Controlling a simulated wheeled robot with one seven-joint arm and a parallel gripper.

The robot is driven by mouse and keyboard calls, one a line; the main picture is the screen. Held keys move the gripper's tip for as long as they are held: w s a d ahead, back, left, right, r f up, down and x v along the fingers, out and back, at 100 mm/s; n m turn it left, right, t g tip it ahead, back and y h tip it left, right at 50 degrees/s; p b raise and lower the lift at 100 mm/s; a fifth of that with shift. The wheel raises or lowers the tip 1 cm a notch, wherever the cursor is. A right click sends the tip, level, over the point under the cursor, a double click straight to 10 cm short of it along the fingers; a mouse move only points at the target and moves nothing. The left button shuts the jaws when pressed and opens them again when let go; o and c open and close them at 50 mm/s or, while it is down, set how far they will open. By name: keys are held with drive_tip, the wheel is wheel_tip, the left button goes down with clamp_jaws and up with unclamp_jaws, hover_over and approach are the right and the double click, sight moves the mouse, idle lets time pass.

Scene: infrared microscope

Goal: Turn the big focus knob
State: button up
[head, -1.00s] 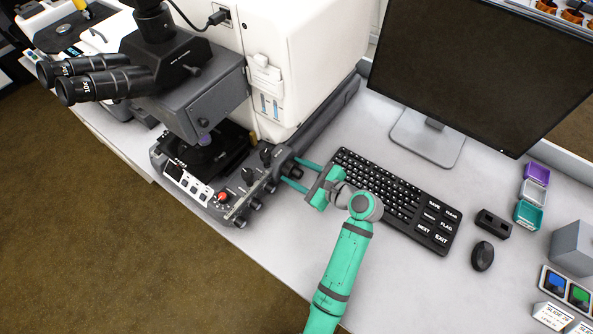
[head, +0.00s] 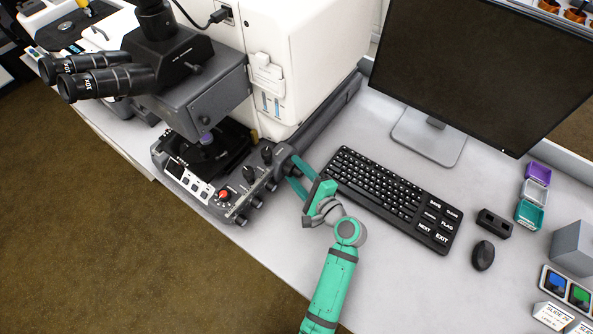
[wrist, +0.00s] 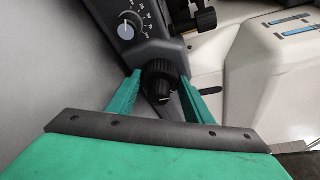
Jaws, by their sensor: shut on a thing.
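The big focus knob is a black ribbed knob (wrist: 161,72) on the side of the microscope's grey base, with a smaller black knob with a white mark in front of it in the wrist view. My teal gripper (wrist: 159,84) has one finger on each side of the big knob and is shut on it. In the head view my gripper (head: 298,174) reaches the right side of the microscope base (head: 228,196), where its fingers largely hide the knob.
A black keyboard (head: 385,195) lies close to the right of my gripper. A monitor (head: 470,70) stands behind it, with a mouse (head: 483,256) to the right. The desk in front is clear.

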drive_tip(key=shift+n+t, duration=0.6)
drive_tip(key=shift+n, duration=0.4)
drive_tip(key=shift+a, duration=0.1)
drive_tip(key=o, duration=1)
drive_tip(key=shift+o, duration=0.2)
drive_tip(key=shift+f, duration=0.1)
drive_tip(key=shift+s, duration=0.15)
drive_tip(key=v, duration=1)
drive_tip(key=shift+s+d, duration=0.25)
drive_tip(key=shift+d, duration=0.05)
